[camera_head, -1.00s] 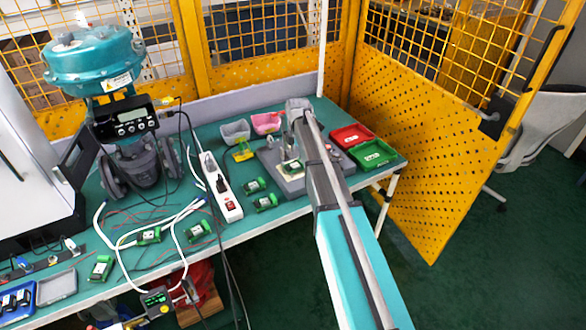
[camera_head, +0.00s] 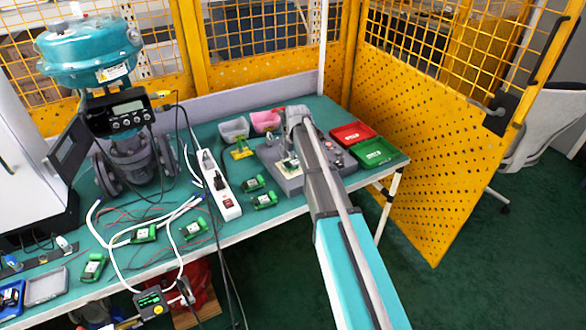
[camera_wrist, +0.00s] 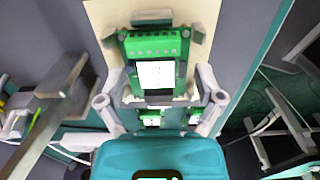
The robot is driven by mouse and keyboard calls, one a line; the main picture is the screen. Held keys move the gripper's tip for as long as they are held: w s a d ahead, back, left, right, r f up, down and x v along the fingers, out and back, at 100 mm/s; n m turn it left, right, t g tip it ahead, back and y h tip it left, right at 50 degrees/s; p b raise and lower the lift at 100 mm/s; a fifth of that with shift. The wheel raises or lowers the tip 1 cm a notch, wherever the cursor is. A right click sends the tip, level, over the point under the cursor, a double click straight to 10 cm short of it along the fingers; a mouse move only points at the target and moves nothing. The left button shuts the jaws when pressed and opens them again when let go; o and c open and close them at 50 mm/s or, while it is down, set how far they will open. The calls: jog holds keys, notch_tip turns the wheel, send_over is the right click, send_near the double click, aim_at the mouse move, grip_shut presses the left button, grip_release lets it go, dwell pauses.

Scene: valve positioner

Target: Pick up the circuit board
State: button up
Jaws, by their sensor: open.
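A green circuit board (camera_wrist: 154,45) with a white label faces me in the wrist view. It sits in a grey holder on a pale plate. My gripper (camera_wrist: 158,90) is open, with its grey fingers apart to the left and right of the board's lower end. I cannot tell whether they touch it. More green board parts show lower down between the fingers. In the head view, the grey fixture (camera_head: 290,185) is on the table under my arm, which partly hides it and my gripper. Other green circuit boards lie left of it, including one (camera_head: 264,200) near the front edge.
A white power strip (camera_head: 219,188) and loose cables cross the green table (camera_head: 180,250). Grey (camera_head: 234,130) and pink (camera_head: 266,121) bins stand behind the fixture. Red (camera_head: 351,134) and green (camera_head: 373,152) boxes are to its right. A teal valve actuator (camera_head: 90,52) stands at left.

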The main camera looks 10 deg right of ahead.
jog(key=shift+o, duration=0.2)
jog(key=shift+f, duration=0.25)
dwell(0.3)
jog(key=shift+s, duration=0.25)
jog(key=c, duration=1)
jog(key=shift+r, duration=0.15)
